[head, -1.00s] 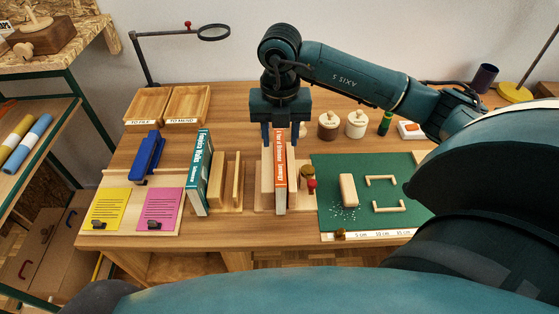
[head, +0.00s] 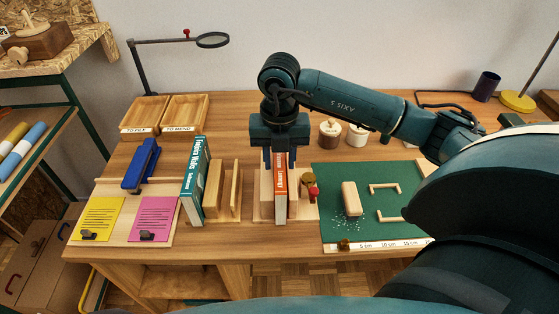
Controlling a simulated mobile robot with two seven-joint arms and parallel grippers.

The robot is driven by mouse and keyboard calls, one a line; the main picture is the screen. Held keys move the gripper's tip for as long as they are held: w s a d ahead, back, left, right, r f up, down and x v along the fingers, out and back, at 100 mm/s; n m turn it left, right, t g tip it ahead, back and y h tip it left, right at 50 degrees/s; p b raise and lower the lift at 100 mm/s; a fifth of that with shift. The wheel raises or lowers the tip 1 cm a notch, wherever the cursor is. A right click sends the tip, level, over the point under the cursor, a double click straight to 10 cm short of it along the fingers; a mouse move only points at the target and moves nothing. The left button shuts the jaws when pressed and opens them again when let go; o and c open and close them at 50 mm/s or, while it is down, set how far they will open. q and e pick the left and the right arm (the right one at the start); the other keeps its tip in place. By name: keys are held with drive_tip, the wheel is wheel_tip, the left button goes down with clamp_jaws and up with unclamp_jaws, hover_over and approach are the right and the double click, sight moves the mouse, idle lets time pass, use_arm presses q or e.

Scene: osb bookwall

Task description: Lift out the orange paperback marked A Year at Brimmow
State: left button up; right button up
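The orange paperback (head: 280,187) stands upright in a wooden holder (head: 265,207) at the middle of the bench, its orange and white spine facing me. My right gripper (head: 279,157) points straight down over it from above. Its two dark blue fingers are on either side of the book's upper part, with the book between them. The fingers look wider apart than the spine, so the gripper seems open. The hand hides the top of the book and part of the title. My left gripper is not in view.
A teal book (head: 193,182) stands left of wooden blocks (head: 213,190). Right of the holder are a red-topped item (head: 312,193) and a green cutting mat (head: 335,215). Two lidded jars (head: 330,133) stand behind. A blue stapler (head: 141,166) lies at left.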

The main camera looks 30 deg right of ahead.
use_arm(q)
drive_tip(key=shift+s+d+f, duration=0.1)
use_arm(e)
drive_tip(key=c, duration=0.5)
drive_tip(key=shift+r, duration=0.1)
drive_tip(key=shift+c, duration=0.2)
drive_tip(key=shift+r+p, duration=0.55)
drive_tip(key=shift+r, duration=0.05)
drive_tip(key=shift+r+p, duration=0.6)
drive_tip(key=shift+r, duration=0.25)
drive_tip(key=shift+r+p, duration=0.9)
drive_tip(key=shift+r, duration=0.3)
drive_tip(key=shift+r+p, duration=0.6)
drive_tip(key=shift+r, duration=0.25)
drive_tip(key=shift+r+p, duration=0.5)
drive_tip(key=shift+r, duration=0.15)
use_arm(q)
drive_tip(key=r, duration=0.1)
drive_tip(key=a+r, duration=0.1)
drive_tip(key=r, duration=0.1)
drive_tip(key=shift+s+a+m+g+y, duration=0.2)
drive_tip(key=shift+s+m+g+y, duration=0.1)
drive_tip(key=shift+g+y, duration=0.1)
use_arm(e)
drive_tip(key=shift+r, duration=0.3)
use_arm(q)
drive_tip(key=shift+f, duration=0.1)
